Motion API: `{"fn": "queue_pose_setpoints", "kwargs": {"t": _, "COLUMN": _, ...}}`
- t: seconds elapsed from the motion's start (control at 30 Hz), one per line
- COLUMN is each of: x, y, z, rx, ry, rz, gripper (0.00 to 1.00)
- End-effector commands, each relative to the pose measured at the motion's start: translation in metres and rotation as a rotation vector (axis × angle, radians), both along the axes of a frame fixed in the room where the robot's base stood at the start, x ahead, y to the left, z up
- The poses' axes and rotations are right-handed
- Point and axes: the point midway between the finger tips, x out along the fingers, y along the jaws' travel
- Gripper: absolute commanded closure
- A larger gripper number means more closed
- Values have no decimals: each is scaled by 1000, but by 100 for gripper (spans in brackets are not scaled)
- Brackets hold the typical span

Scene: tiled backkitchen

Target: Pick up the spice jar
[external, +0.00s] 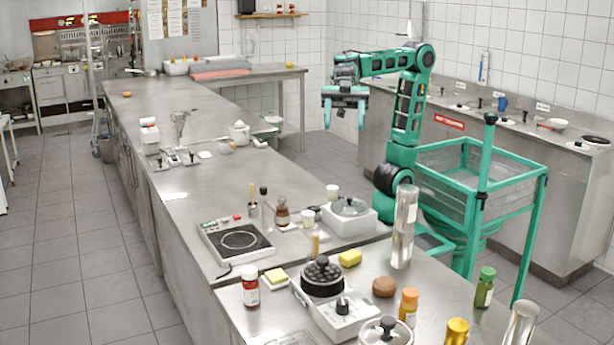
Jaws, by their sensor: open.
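My gripper (344,112) hangs open and empty with its fingers pointing down, high above the far side of the long steel counter (215,185). Several small jars could be the spice jar, and I cannot tell which one it is. A jar with a red label (250,287) stands at the front left of the near counter. An orange-capped jar (408,307) and a green-capped jar (485,287) stand to its right. A small brown jar (282,212) stands farther back. My gripper is well apart from all of them.
A hot plate (240,241), a white appliance with a black top (335,308) and a tall steel cylinder (403,228) crowd the near counters. The counter's middle stretch has bare room.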

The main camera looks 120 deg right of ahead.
Motion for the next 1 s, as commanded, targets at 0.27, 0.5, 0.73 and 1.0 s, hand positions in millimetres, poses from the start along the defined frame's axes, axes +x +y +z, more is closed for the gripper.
{"fn": "queue_pose_setpoints", "kwargs": {"t": 0.27, "x": -13, "y": 64, "z": -13, "rx": -43, "ry": 25, "rz": 16, "gripper": 46}}
{"fn": "queue_pose_setpoints", "kwargs": {"t": 0.5, "x": -46, "y": 135, "z": -18, "rx": -82, "ry": 39, "rz": 23, "gripper": 46}}
{"fn": "queue_pose_setpoints", "kwargs": {"t": 0.73, "x": -100, "y": 200, "z": -18, "rx": -105, "ry": 45, "rz": 25, "gripper": 46}}
{"fn": "queue_pose_setpoints", "kwargs": {"t": 1.0, "x": -176, "y": 250, "z": -12, "rx": -106, "ry": 49, "rz": 19, "gripper": 46}}
